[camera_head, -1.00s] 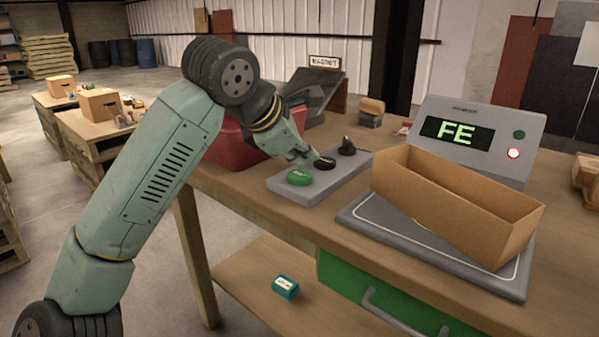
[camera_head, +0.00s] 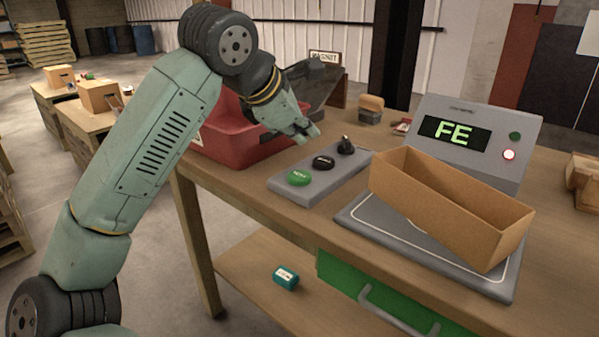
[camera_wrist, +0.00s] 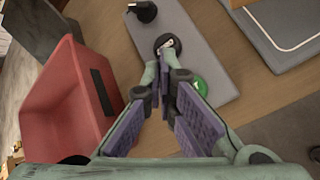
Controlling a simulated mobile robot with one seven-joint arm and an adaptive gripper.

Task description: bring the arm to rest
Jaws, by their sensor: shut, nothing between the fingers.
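My arm reaches in from the left in the head view, and my gripper (camera_head: 312,134) is shut and empty. It hangs above the back of a grey control panel (camera_head: 288,191), apart from it.
A red bin (camera_head: 230,140) stands close behind my gripper. A cardboard box (camera_head: 440,205) sits tilted across a grey plate (camera_head: 370,232) before a display (camera_head: 480,140) reading "FE" with a lit red lamp. A teal block (camera_head: 285,277) lies on the lower shelf.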

